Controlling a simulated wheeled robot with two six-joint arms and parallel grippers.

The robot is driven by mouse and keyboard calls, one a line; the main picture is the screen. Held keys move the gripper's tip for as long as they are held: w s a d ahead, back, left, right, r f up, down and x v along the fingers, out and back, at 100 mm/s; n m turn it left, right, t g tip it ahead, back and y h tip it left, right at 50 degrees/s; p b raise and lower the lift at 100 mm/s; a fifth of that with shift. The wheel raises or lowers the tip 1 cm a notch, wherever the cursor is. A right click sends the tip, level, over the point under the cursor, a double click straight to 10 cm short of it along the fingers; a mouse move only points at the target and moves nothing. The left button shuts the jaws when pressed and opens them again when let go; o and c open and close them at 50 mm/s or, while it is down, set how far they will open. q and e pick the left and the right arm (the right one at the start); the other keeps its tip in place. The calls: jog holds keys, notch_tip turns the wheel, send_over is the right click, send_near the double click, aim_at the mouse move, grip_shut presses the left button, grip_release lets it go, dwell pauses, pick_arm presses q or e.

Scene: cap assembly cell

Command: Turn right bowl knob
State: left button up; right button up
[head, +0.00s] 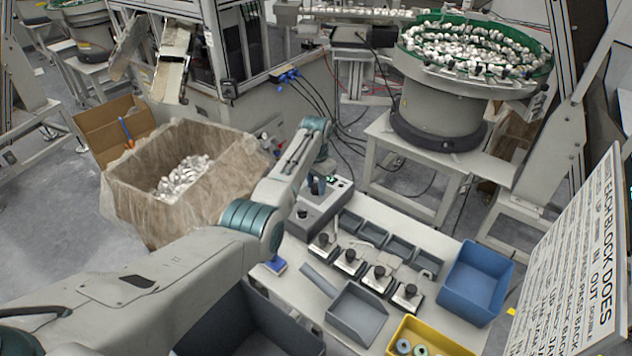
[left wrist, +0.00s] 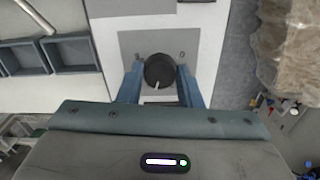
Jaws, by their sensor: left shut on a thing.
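A round black knob (left wrist: 159,70) with a pale pointer mark stands on a grey panel (left wrist: 128,42) in the left wrist view. The panel is on a light grey control box (head: 312,222), which shows in the head view on the table beside my left wrist. My left gripper (left wrist: 160,84) points down at the panel, its two blue fingers shut on the knob from either side. It also shows in the head view (head: 318,186), where it hides the knob. My right gripper is in neither view.
Small grey bins (head: 399,248) and several black-knobbed fixtures (head: 348,261) stand right of the box. A blue bin (head: 474,283) and a yellow bin (head: 403,327) lie further along. A lined carton (head: 128,200) stands left; a green-rimmed bowl feeder (head: 429,100) stands behind.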

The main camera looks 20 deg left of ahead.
aim_at(316, 187)
pick_arm(q)
jog(key=n+p, duration=0.1)
jog(key=n, duration=0.3)
jog(key=shift+r+n+p, duration=0.15)
jog(key=shift+n+p, duration=0.15)
jog(key=n, duration=0.3)
jog(key=shift+p, duration=0.35)
jog(key=shift+n, duration=0.9)
jog(key=o, duration=1)
notch_tip(316, 187, up, 11)
jog(key=shift+f+b, duration=0.15)
jog(key=shift+b, duration=0.6)
jog(key=shift+f, duration=0.1)
